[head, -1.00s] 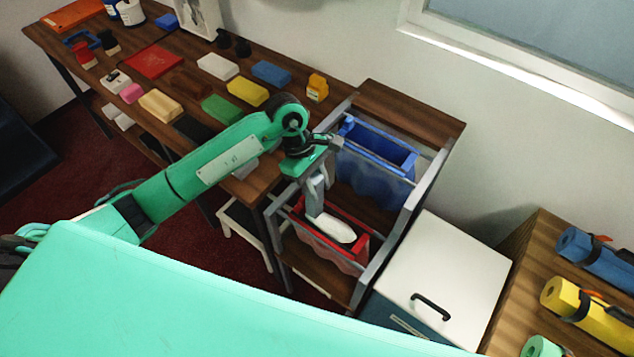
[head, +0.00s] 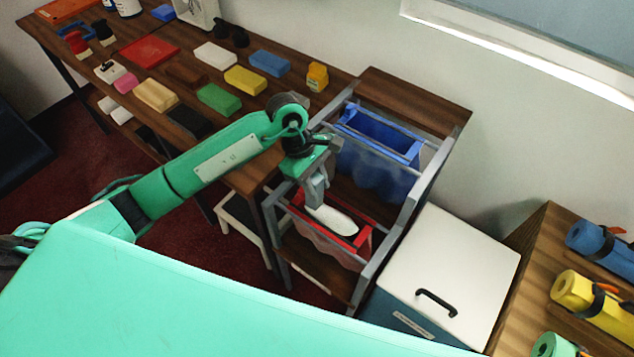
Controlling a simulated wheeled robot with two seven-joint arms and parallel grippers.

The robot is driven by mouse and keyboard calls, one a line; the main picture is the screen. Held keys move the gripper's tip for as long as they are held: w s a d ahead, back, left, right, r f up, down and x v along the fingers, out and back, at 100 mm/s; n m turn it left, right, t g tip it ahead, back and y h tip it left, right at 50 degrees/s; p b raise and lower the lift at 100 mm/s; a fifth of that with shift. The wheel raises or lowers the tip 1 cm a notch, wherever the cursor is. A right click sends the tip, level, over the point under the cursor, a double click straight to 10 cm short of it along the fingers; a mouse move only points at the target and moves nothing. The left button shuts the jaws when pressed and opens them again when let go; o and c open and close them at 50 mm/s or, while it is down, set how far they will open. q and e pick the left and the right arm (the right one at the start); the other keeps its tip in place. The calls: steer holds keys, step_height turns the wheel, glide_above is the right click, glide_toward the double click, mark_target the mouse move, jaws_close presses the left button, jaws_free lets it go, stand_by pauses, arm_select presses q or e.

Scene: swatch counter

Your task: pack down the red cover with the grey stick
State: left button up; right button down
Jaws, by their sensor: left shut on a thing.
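The red cover (head: 364,240) is a red-rimmed, open-topped frame with a translucent, wavy reddish skirt below. It hangs low in the grey metal rack in the head view. My left gripper (head: 317,190) points down over its left end and is shut on a pale, round-ended thing, which I take for the grey stick (head: 333,219). The stick lies along the opening of the red cover, and its far end shows near the right end of the frame. Whether it touches the cover inside, I cannot tell. My right gripper is not in view.
A blue-rimmed frame (head: 407,160) with a blue skirt hangs behind in the same rack (head: 425,195). A white-lidded box (head: 450,262) stands close on the right. The wooden counter (head: 330,104) at the left holds coloured blocks. Rolls lie at the far right.

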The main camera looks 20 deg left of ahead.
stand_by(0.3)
arm_select(q)
steer(key=shift+r+p, duration=0.45)
steer(key=shift+r, duration=0.2)
steer(key=shift+r+p, duration=1.35)
steer(key=shift+r, duration=2.25)
steer(key=shift+r+p, duration=0.45)
steer(key=shift+r, duration=0.9)
